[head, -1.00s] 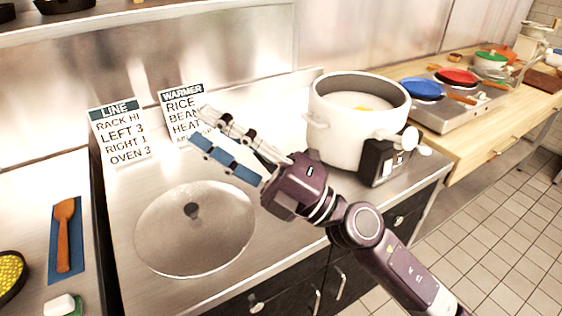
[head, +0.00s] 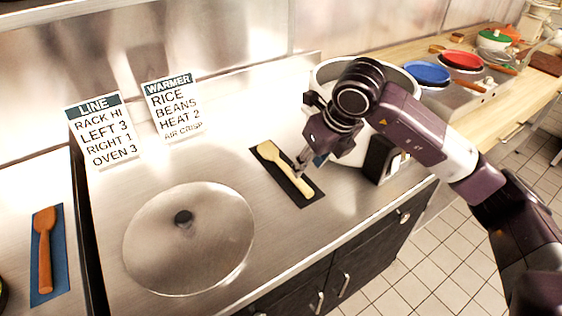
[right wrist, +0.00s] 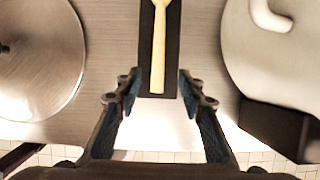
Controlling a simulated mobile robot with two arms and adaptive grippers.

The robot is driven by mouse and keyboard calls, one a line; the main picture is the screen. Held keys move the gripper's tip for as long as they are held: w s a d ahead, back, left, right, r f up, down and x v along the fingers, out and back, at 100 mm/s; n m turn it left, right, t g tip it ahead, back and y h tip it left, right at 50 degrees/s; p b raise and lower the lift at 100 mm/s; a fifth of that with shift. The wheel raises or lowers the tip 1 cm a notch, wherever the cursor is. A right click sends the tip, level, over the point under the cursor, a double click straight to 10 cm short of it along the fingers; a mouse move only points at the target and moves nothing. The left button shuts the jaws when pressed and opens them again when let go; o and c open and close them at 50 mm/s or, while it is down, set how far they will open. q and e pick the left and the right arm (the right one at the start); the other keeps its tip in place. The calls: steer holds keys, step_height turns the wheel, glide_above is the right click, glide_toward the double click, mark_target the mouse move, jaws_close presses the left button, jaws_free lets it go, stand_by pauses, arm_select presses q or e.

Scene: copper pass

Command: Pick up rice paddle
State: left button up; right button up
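A pale wooden rice paddle (head: 270,154) lies on a narrow dark mat (head: 303,201) on the steel counter, between the glass lid and the white pot. My right gripper (head: 303,170) points down over the handle end. In the right wrist view my right gripper (right wrist: 159,82) is open, one finger to each side of the paddle handle (right wrist: 158,65), with nothing held. The paddle's upper end runs out of that view. My left gripper is not in view.
The large white pot (head: 325,75) stands right behind my right arm, with a dark control box (head: 380,158) beside it. A round glass lid (head: 190,245) lies left of the mat. An orange spatula (head: 45,250) lies on a blue mat at far left.

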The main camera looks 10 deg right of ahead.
mark_target(299, 180)
steer(key=p+x, duration=0.2)
steer(key=x, duration=0.4)
steer(key=shift+s+a+f, duration=0.1)
steer(key=shift+f, duration=0.65)
jaws_close()
